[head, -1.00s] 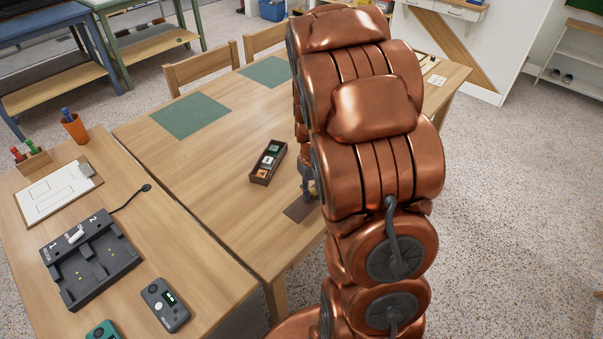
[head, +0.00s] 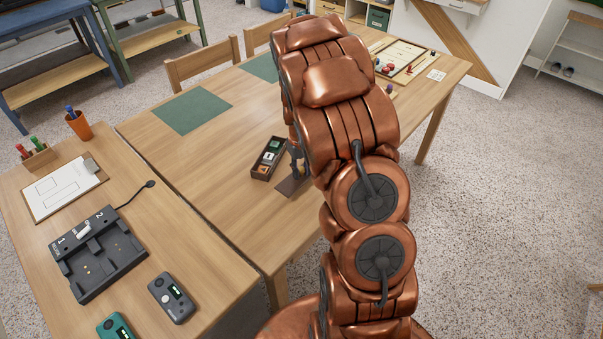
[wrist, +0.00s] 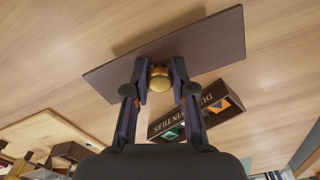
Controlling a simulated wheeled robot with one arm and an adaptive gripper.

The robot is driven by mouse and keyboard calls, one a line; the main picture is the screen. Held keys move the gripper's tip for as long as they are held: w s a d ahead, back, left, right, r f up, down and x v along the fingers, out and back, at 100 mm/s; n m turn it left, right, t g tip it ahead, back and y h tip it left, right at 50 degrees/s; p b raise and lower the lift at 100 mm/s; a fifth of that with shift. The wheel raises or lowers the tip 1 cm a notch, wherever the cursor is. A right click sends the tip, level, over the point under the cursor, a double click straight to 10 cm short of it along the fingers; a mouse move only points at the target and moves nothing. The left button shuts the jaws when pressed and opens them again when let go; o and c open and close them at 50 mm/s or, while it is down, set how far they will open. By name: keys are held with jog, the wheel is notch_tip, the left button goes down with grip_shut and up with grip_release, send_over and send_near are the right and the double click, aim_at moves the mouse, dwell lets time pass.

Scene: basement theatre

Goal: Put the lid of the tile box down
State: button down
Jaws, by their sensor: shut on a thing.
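The lid is a flat dark brown panel with a round brass knob. It shows in the wrist view (wrist: 205,45) and partly in the head view (head: 290,187). My gripper (wrist: 159,72) is shut on the knob, with one finger on each side. The lid is at or just above the wooden table; I cannot tell whether it touches. The open tile box (head: 256,170) stands on the table just beyond the lid, with coloured tiles inside. Its lettered side also shows in the wrist view (wrist: 195,113). My arm hides part of the gripper in the head view.
Bare table (head: 215,165) lies left of the box. Green mats (head: 192,112) lie farther back. A game board (head: 403,58) with small pieces is at the far right. A side table on the left bears a charger dock (head: 98,265), a clipboard (head: 62,190) and handheld devices (head: 172,298).

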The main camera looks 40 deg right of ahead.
jog(key=shift+f+p, duration=0.35)
jog(key=shift+f, duration=0.8)
jog(key=shift+f, duration=0.15)
jog(key=c, duration=1)
grip_release()
jog(key=shift+o, duration=0.2)
